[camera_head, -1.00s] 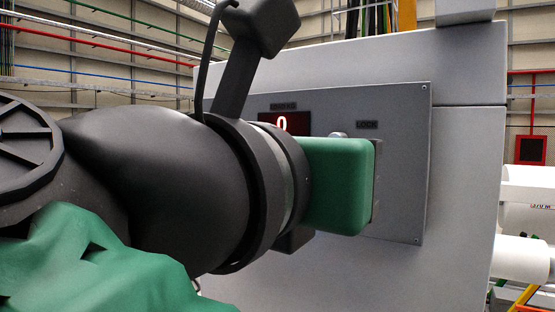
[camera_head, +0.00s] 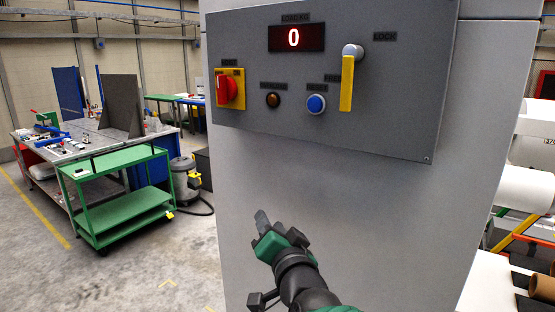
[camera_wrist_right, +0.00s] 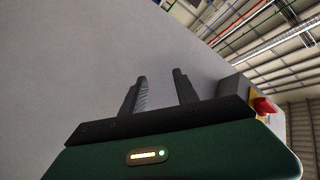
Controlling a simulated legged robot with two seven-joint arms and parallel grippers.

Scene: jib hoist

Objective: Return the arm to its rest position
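My right gripper (camera_head: 263,222) is dark with a green body. It is low in front of the grey cabinet, below the control panel (camera_head: 400,130). In the right wrist view the two fingers (camera_wrist_right: 160,78) stand apart with only the grey cabinet face (camera_wrist_right: 70,60) showing between them, so it is open and empty. My right arm comes in from the bottom of the head view. My left gripper is out of view.
The panel carries a red rotary switch (camera_head: 227,90), a blue button (camera_head: 316,104), a yellow-handled lever (camera_head: 347,82) hanging down and a display (camera_head: 297,38) reading 0. A green cart (camera_head: 120,190) stands at left on open floor. A white roll (camera_head: 525,187) is at right.

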